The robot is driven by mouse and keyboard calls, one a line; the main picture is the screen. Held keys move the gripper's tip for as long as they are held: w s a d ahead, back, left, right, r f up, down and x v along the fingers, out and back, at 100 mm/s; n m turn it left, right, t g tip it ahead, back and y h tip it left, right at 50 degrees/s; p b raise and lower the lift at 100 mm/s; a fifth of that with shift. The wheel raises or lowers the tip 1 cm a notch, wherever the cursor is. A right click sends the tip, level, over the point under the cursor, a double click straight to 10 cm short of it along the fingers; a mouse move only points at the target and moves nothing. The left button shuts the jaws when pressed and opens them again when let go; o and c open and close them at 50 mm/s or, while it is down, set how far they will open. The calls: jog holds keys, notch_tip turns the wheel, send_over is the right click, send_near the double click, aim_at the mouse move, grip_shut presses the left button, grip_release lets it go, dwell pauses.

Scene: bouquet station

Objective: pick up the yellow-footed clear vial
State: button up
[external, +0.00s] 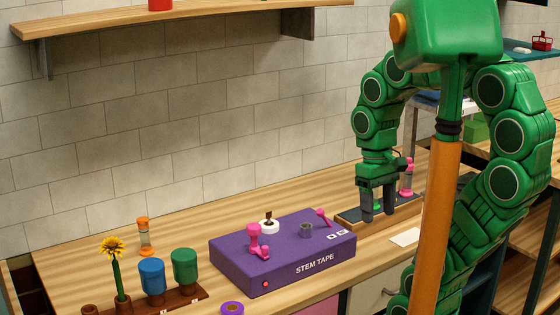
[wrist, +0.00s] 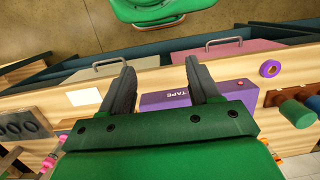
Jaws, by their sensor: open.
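A clear vial (external: 144,236) with an orange-yellow cap and foot stands upright at the back left of the bench, by the wall. In the wrist view my gripper (wrist: 160,68) also shows open and empty. No clearly yellow-footed vial shows by my gripper.
A purple stem tape box (external: 283,252) with pink posts sits mid-bench. A white card (external: 405,237) lies near the front edge.

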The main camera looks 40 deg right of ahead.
jog(key=w+d+m+t+y, duration=0.2)
jog(key=w+d+m+y, duration=0.25)
jog(key=w+m, duration=0.4)
jog(key=w+d+m+t+y, duration=0.25)
jog(key=w+d+m, duration=0.25)
jog(key=w+m, duration=0.3)
jog(key=w+d+m+t, duration=0.3)
jog(key=d+m+t, duration=0.75)
jog(key=d, duration=1.55)
jog(key=shift+w+a+f+m+g, duration=0.4)
jog(key=shift+w+a+f, duration=0.4)
jog(key=shift+f, duration=0.65)
jog(key=shift+w+a+f+m+g, duration=0.5)
jog(key=shift+w+f, duration=0.5)
jog(key=shift+f, duration=0.5)
jog(key=shift+w+a+f+m+g, duration=0.25)
jog(key=shift+w+a+f, duration=0.55)
jog(key=shift+f, duration=0.65)
jog(key=shift+w+d, duration=0.1)
jog(key=shift+d, duration=0.05)
jog(key=shift+c, duration=0.4)
